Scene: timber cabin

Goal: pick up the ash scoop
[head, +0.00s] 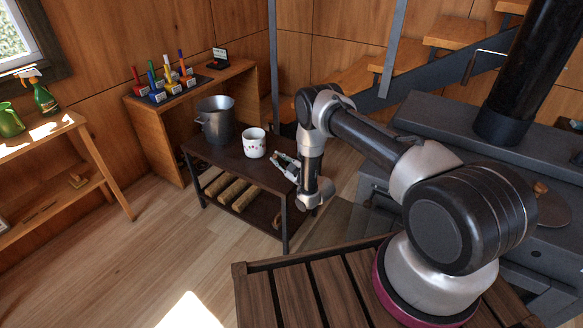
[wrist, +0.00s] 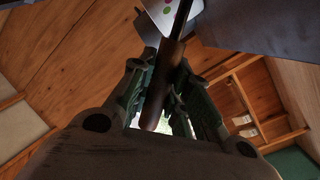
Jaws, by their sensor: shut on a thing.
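My gripper (head: 286,172) is low at the right end of the dark side table, to the right of the white spotted mug. The scoop's pan cannot be made out in the wrist view. In the head view I cannot tell the scoop apart from the gripper.
The dark side table (head: 230,158) bears a metal pot (head: 216,120) and the mug (head: 253,143), close to my gripper. Logs (head: 232,192) lie on its lower shelf. A grey stove (head: 440,125) stands at the right. The floor at the left is clear.

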